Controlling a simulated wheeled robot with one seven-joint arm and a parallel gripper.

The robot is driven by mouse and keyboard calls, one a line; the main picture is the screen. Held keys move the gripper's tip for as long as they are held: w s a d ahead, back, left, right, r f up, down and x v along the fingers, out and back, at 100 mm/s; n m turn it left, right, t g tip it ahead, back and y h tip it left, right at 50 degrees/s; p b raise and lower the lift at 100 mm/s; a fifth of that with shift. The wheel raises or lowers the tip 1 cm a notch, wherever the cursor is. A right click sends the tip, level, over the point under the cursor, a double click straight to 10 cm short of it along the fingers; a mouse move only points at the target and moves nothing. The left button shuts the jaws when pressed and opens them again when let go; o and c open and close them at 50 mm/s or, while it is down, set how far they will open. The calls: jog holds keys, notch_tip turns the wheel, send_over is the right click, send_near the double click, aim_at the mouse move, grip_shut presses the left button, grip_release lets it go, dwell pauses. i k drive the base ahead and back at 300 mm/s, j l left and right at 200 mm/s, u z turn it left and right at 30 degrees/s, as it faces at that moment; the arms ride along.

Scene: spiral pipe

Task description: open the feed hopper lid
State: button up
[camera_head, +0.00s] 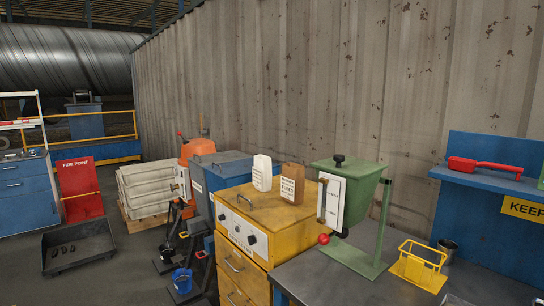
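The green feed hopper (365,185) stands on a green frame on the dark grey bench at the right. Its flat green lid (352,168) lies shut across the top, with a black knob (339,159) in the middle. A white plate with a handle and a red ball-ended lever (324,239) are on its front left side. My gripper is not in view.
A yellow drawer cabinet (240,245) stands left of the hopper, with a white container (262,173) and a brown container (292,184) on top. A corrugated wall (330,80) rises behind.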

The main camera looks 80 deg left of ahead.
aim_at(356, 168)
jog(key=u, duration=1.5)
